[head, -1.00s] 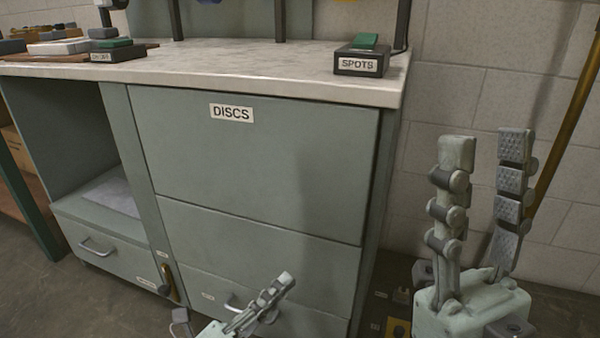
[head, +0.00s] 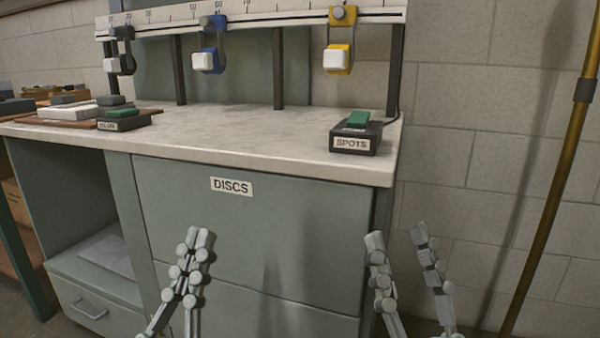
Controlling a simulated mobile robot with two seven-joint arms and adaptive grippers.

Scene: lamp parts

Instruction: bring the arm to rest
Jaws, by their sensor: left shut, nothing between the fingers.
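My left gripper (head: 201,236) is in the lower middle of the head view, in front of the cabinet's DISCS panel (head: 280,215). Its fingers point up and are closed together, with nothing between them. My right gripper (head: 397,236) is to the right of it, near the cabinet's right edge. Its two fingers point up and stand apart, with only a gap between them. Both arms run out of the picture at the bottom.
The worktop (head: 240,148) is largely bare. It carries a SPOTS switch box (head: 352,143) at right, another labelled box (head: 122,121) at left and a brown board with blocks. A scaled rail (head: 260,17) above holds black, blue and yellow clamps. A brass pole (head: 555,165) stands at right.

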